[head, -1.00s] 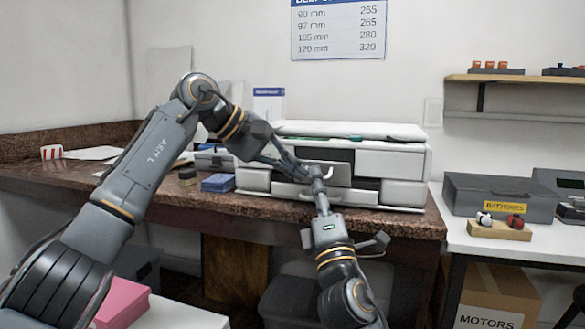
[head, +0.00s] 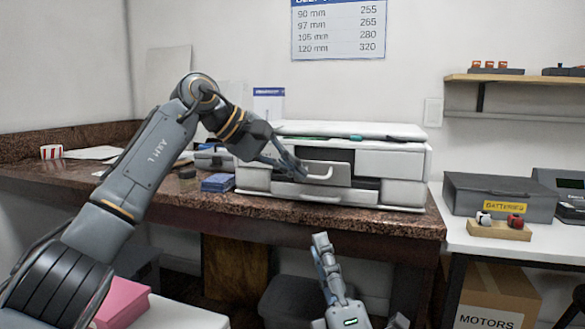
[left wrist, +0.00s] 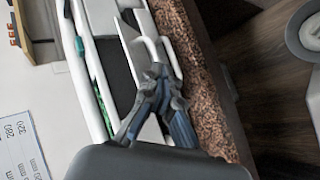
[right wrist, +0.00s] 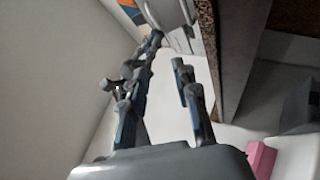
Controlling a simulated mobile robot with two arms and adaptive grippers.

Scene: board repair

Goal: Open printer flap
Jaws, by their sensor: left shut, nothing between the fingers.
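The white printer (head: 390,161) stands on the speckled counter. Its front flap (head: 330,173) carries a curved white handle (head: 318,175), and a dark gap shows above the flap. My left gripper (head: 298,170) is shut and empty, close to the left end of the handle; I cannot tell if it touches it. In the left wrist view its fingertips (left wrist: 157,72) are next to the handle (left wrist: 160,38) and the dark opening (left wrist: 115,70). My right gripper (head: 320,238) is below and in front of the counter edge, away from the printer. Its fingers are apart and empty in the right wrist view (right wrist: 154,82).
Blue boxes (head: 218,182) lie on the counter left of the printer. A grey batteries case (head: 500,197) and a wooden block with two small parts (head: 499,230) stand on the right table. A pink box (head: 122,302) is at lower left.

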